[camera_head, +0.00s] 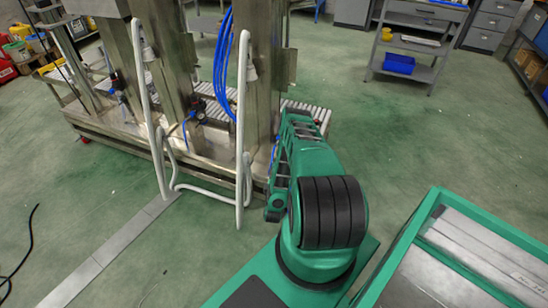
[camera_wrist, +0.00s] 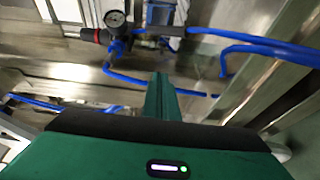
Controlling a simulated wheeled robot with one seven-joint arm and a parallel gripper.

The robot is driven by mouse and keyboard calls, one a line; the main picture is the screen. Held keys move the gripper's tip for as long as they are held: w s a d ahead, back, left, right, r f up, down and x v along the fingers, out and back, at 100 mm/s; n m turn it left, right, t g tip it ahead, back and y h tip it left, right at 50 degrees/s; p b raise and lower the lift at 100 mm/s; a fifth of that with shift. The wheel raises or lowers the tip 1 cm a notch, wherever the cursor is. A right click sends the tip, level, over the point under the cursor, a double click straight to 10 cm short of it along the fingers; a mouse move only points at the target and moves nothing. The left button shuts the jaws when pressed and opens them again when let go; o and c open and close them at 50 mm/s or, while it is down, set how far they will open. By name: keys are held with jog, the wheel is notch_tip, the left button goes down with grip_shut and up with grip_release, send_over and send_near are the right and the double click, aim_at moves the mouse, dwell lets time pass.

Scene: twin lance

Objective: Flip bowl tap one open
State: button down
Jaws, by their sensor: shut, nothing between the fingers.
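My gripper (camera_wrist: 160,88) is shut and empty; its green fingers point up from the bottom of the wrist view. Beyond the fingertips is a steel machine with a round pressure gauge (camera_wrist: 115,18) and a dark fitting with a reddish end (camera_wrist: 92,35) at the upper left. I cannot tell which part is bowl tap one. The fingertips lie below and right of the gauge, with no contact visible. In the head view my green arm reaches to the steel machine (camera_head: 180,125); I cannot make out the fingers there.
Blue hoses (camera_wrist: 265,48) cross the wrist view around the fingers. In the head view, a white tubular guard (camera_head: 243,130) stands before the machine, beside a roller conveyor (camera_head: 308,112). A grey shelf (camera_head: 413,48) stands behind.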

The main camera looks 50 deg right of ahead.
jog(key=x, duration=1)
jog(key=shift+s+t, duration=0.15)
jog(key=shift+t, duration=0.15)
